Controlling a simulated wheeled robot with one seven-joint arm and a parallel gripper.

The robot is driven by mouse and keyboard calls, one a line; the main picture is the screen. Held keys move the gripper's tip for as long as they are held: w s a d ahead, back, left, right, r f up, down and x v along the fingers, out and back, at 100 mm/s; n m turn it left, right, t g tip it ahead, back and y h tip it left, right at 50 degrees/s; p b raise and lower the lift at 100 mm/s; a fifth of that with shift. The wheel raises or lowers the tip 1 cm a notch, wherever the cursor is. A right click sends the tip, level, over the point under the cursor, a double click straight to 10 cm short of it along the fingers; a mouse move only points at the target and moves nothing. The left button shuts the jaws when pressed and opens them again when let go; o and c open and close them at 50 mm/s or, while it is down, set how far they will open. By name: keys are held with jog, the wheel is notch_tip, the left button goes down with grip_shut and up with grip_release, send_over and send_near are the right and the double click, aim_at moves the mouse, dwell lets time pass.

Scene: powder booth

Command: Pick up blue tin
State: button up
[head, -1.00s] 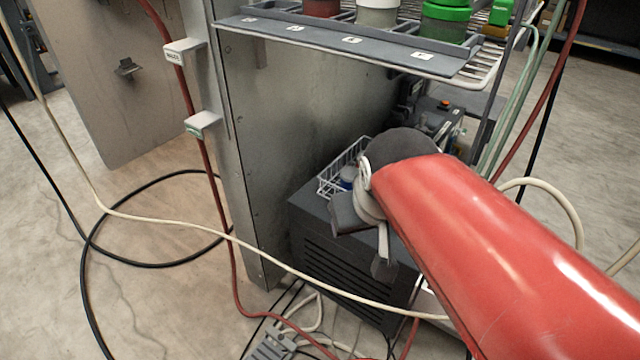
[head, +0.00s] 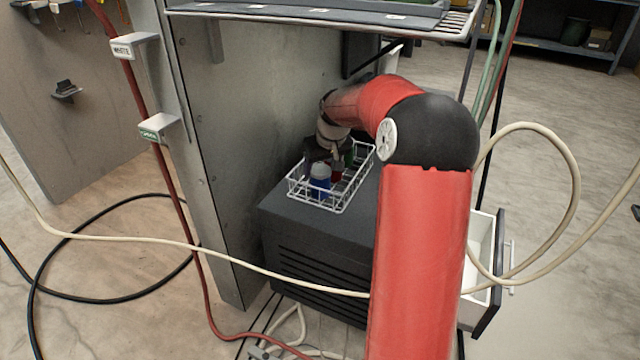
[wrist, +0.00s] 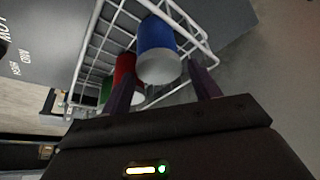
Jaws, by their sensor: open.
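The blue tin (head: 320,181) with a pale lid stands in a white wire basket (head: 340,207) on top of a dark grey cabinet. It also shows in the wrist view (wrist: 156,47), between and beyond the fingertips. My gripper (wrist: 165,82) is open, its two dark fingers pointing at the basket, with nothing between them that I can see held. In the head view my gripper is at the basket, behind the blue tin, and its fingers are hard to make out. A red tin (wrist: 124,72) stands beside the blue tin, with a green tin (wrist: 106,90) beyond it.
The dark cabinet (head: 300,230) carries the basket. A metal panel (head: 225,130) rises left of it, and a shelf (head: 330,14) overhangs above. A cream hose (head: 200,246) crosses in front. An open white drawer (head: 482,250) is at the right.

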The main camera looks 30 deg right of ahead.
jog(key=x, duration=0.4)
jog(key=b+x, duration=0.1)
jog(key=shift+s+f, duration=0.2)
jog(key=shift+f, duration=0.3)
jog(key=c, duration=0.9)
